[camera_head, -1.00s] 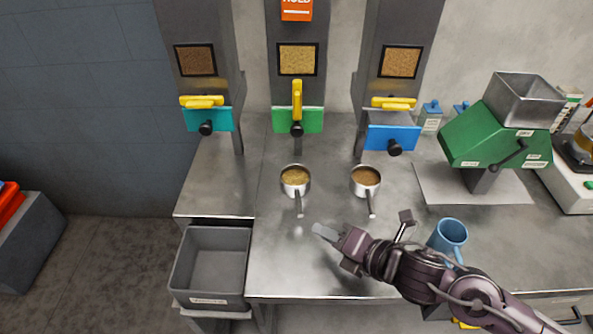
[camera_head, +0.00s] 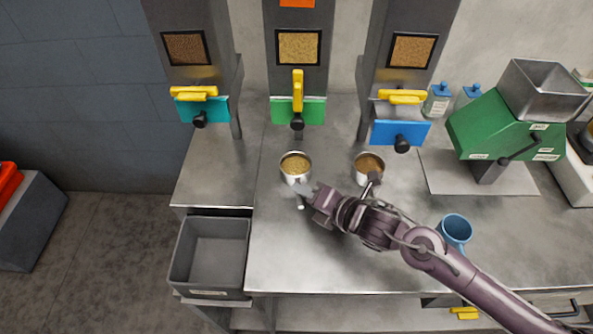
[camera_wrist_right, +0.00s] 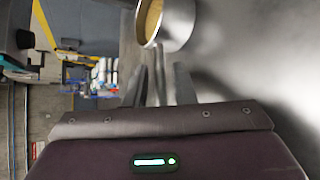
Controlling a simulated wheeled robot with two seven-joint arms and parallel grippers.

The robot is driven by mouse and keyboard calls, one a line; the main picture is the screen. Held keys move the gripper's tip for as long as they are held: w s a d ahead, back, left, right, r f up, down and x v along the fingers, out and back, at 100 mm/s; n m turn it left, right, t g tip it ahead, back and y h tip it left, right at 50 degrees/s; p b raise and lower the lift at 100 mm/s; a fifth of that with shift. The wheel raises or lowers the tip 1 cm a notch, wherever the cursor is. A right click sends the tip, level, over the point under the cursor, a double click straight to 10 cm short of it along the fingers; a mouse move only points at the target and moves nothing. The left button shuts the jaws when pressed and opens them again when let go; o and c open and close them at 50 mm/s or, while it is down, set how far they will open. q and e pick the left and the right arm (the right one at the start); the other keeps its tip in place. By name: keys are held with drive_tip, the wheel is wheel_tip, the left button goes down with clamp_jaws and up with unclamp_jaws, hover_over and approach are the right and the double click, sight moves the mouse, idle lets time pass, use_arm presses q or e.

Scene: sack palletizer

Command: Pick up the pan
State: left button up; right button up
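A small steel pan (camera_head: 296,178) of tan grain stands on the steel counter near the middle, its short handle (camera_head: 300,205) pointing toward the front. A second pan (camera_head: 369,174) with browner grain stands to its right, its handle mostly hidden by my right arm. My right gripper (camera_head: 304,189) is at the middle pan's handle, reaching in from the right. In the wrist view the pan (camera_wrist_right: 178,25) is just beyond the two fingers (camera_wrist_right: 160,85), which stand apart. My left gripper is out of view.
Three grain dispensers with teal (camera_head: 203,111), green (camera_head: 298,111) and blue (camera_head: 400,134) gates stand behind. A grey bin (camera_head: 210,257) is at front left. A blue mug (camera_head: 455,230) stands beside my right arm. A green grinder (camera_head: 507,127) is at right.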

drive_tip(key=shift+w+a+f, duration=0.2)
drive_tip(key=shift+w+a, duration=0.05)
drive_tip(key=shift+a, duration=0.15)
drive_tip(key=c, duration=0.5)
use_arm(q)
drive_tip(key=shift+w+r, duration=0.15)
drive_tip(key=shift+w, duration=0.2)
